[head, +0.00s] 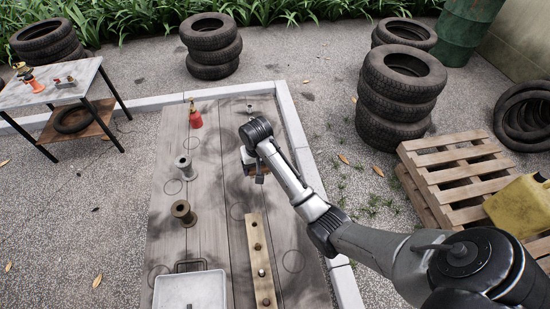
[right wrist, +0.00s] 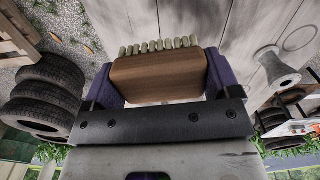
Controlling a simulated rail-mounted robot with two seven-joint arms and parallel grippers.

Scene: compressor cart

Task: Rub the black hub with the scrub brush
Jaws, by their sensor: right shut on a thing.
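My right gripper (head: 256,172) is over the middle of the plank table. In the right wrist view my right gripper (right wrist: 160,85) is shut on the scrub brush (right wrist: 158,78), a brown wood block with a row of pale bristles along its far side. In the head view the arm mostly hides the brush. Two spool-shaped hubs stand upright on the table, left of the gripper: a grey one (head: 185,168) and a dark brown one (head: 183,213) in front of it. Neither looks plainly black. The grey hub also shows in the right wrist view (right wrist: 276,68). The brush is apart from both. My left gripper is out of view.
A red bottle (head: 195,117) stands at the table's back left. A wooden bar with bolts (head: 260,255) and a grey metal tray (head: 190,290) lie at the front. Circles mark the planks (head: 220,210). A pallet (head: 460,175) and tire stacks (head: 400,95) stand off to the right.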

